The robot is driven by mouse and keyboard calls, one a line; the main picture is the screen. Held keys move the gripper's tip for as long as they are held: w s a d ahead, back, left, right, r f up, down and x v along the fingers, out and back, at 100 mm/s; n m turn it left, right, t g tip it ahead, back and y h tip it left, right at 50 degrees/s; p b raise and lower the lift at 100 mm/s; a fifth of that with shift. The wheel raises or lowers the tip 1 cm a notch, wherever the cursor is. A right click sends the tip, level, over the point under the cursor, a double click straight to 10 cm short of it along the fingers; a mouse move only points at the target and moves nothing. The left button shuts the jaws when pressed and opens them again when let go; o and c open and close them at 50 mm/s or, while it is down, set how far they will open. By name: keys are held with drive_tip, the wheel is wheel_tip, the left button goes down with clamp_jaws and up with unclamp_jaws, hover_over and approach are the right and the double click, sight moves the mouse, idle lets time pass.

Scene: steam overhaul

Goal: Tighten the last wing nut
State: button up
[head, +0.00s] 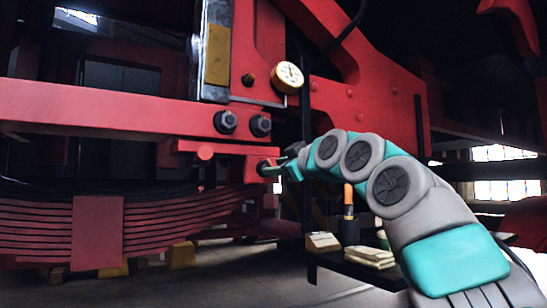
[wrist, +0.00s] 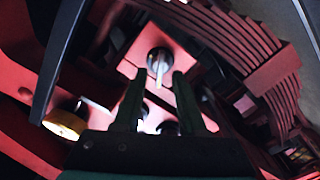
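The wing nut (wrist: 159,58) is a round grey metal piece on a red block, with a pale narrow wing pointing down in the wrist view. My gripper (wrist: 161,76) is open, its two dark fingers on either side of that wing with a gap showing on each side. I cannot tell how deep the fingertips reach over it. In the head view my gripper (head: 274,168) is at the end of the red block below two dark bolts.
Two hex bolts (head: 242,123) sit just above the gripper. A round gauge (head: 288,77) sticks out higher up and also shows in the wrist view (wrist: 65,122). A leaf spring (head: 150,232) lies lower left. A dark shelf (head: 355,268) with blocks stands below my arm.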

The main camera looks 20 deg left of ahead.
drive_tip(key=shift+x, duration=0.85)
clamp_jaws()
